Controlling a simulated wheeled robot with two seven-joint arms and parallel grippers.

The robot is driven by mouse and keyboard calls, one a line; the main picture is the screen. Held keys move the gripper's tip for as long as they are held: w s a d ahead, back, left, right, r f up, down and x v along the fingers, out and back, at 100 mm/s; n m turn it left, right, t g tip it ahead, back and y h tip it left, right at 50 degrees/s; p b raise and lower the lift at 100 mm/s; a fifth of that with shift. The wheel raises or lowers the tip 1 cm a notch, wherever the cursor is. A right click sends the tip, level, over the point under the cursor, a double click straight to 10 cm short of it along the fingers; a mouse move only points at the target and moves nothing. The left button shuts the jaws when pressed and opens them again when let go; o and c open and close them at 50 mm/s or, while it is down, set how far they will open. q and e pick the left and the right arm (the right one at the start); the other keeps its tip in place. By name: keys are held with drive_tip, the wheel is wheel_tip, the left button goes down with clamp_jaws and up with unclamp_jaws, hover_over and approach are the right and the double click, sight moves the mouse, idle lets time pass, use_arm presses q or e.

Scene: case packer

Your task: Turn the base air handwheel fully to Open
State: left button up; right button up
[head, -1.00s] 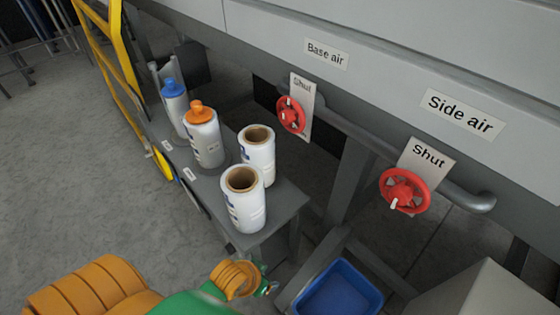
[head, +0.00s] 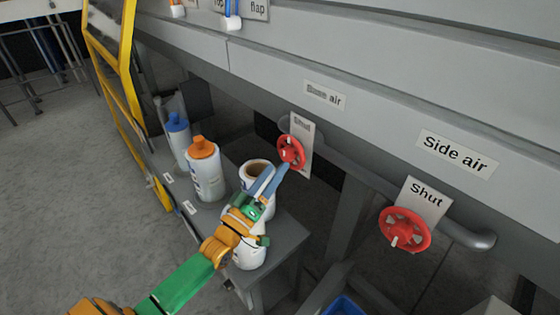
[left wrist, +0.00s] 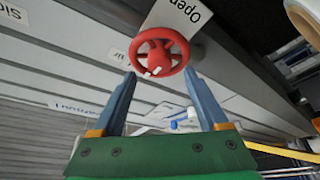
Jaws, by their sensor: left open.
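The red base air handwheel (head: 291,152) sits on the grey machine under the "Base air" label (head: 324,95). Its white plate (head: 303,130) reads "Shut" at the top in the head view. In the left wrist view the wheel (left wrist: 159,55) lies just beyond my fingertips, and its plate (left wrist: 181,18) reads "Open" on the visible part. My left gripper (head: 275,175) is open, its blue fingers pointing at the wheel, apart from it or barely short of it. In the left wrist view the fingers (left wrist: 161,88) stand either side below the wheel. My right gripper is not in view.
The red side air handwheel (head: 405,230) with a "Shut" plate (head: 425,199) is to the right. White rolls and bottles, including an orange-capped bottle (head: 205,170), stand on a grey shelf (head: 283,240) below my left arm. A blue bin (head: 343,306) is at the bottom.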

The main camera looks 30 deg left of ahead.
sight(285, 157)
use_arm(q)
drive_tip(key=x, duration=0.3)
drive_tip(key=shift+w, duration=0.3)
drive_tip(key=shift+s, duration=0.1)
